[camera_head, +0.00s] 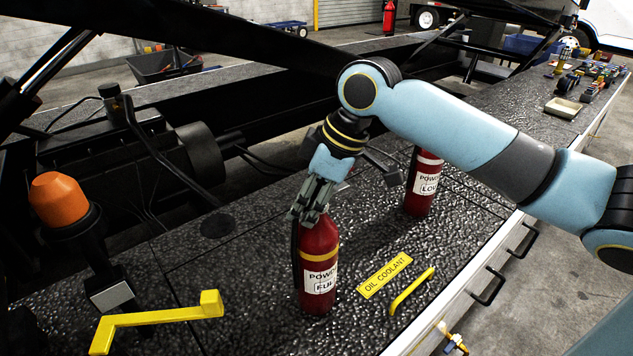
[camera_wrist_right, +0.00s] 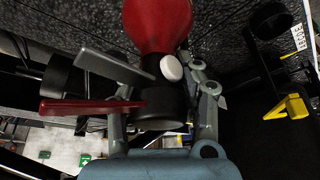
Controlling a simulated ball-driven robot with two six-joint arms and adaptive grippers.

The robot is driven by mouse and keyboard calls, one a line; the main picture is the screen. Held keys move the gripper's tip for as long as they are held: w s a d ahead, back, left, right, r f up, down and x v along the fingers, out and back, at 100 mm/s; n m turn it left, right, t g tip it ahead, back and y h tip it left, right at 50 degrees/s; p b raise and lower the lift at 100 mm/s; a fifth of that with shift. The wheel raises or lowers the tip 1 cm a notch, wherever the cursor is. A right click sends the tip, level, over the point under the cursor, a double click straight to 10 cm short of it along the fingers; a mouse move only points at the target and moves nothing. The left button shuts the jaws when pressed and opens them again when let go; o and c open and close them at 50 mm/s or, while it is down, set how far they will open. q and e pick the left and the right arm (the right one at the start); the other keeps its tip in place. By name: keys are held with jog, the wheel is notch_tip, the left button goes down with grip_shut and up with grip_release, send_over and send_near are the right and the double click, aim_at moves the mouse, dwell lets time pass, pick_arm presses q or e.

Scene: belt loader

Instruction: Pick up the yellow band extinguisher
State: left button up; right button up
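The yellow band extinguisher (camera_head: 318,257) is a red cylinder with a yellow band and a white label reading "FUL…". It stands upright on the dark textured deck in the head view. My right gripper (camera_head: 312,200) is at its top, pointing down. In the right wrist view, the two fingers (camera_wrist_right: 163,110) stand on either side of the black valve, with some gap at the left finger. The red body (camera_wrist_right: 158,22), white gauge (camera_wrist_right: 171,68) and grey and red levers also show there. Exact finger contact is partly hidden by the levers. My left gripper is out of view.
Another red extinguisher (camera_head: 425,184) stands behind to the right, partly behind my arm. A yellow "OIL COOLANT" plate (camera_head: 384,275), a yellow handle (camera_head: 411,291) and a yellow crank-shaped bar (camera_head: 155,319) are nearby. An orange beacon (camera_head: 58,199) rises at left. Black beams cross behind.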

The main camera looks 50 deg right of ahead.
grip_shut()
